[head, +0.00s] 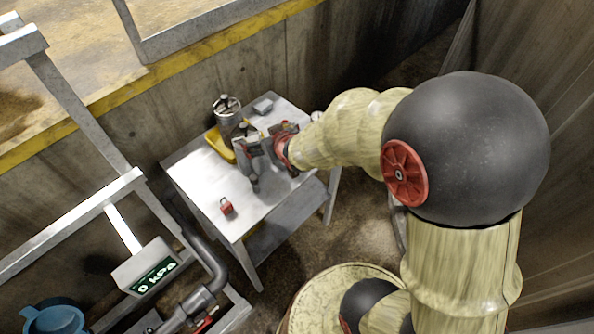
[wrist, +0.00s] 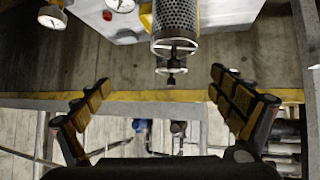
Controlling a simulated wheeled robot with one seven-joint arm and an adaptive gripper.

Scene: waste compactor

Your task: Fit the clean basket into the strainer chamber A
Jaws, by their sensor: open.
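The basket, a perforated metal cylinder with a wire handle and dark knob, stands on the table in the head view (head: 228,108). In the wrist view the basket (wrist: 176,20) is at the top centre, its knob end toward me. My gripper (wrist: 160,82) is open and empty, its fingers spread either side of the line to the knob, apart from it. In the head view my gripper (head: 250,168) is over the table, just in front of the basket. Strainer chamber A cannot be made out for certain; a blue round-topped part (head: 55,318) is at the lower left.
A white-topped table (head: 200,180) holds a yellow tray (head: 219,145), a red padlock-like item (head: 226,206) and a small grey block (head: 263,106). The table's front left is mostly clear.

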